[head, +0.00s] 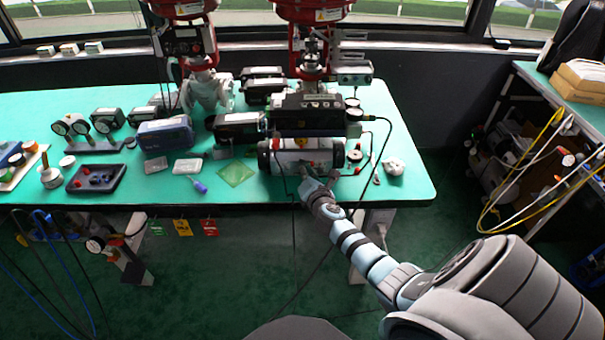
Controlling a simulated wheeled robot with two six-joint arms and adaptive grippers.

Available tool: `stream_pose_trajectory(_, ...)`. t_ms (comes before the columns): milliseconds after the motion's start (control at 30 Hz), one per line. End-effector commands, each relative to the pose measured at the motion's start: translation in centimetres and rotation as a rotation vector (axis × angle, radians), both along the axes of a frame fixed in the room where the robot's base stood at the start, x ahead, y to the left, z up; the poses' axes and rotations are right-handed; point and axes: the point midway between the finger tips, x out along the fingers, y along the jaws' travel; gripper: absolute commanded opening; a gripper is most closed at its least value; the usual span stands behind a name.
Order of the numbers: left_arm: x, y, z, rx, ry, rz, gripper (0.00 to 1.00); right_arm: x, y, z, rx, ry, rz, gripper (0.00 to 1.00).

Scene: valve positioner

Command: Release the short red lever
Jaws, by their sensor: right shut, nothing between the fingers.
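The valve positioner assembly (308,115) stands on the green bench, with a dark housing above and a silver cylindrical body (292,160) below. My right gripper (306,184) is at the lower front of this body, near the bench's front edge. Its fingers are shut and hold nothing. Small red parts show on the front of the assembly, one just right of my gripper (335,173). They are too small to tell which is the short red lever, and my gripper may hide part of it. I cannot tell whether my fingertips touch the assembly. My left gripper is not in view.
The green bench (408,185) also carries a blue case (166,136), a gauge stand (95,147) and a black tray (95,178). Thin black cables hang around the assembly. A side shelf with yellow hose (530,190) stands at right. The floor before the bench is mostly open.

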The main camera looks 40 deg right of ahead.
Motion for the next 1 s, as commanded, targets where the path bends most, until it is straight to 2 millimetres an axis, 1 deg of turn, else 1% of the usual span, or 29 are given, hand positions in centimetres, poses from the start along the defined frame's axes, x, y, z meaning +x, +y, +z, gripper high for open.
stream_pose_trajectory(1000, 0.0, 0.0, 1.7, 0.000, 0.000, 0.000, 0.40, -0.1, -0.1, 0.3, -0.103, 0.078, 0.000, 0.00)
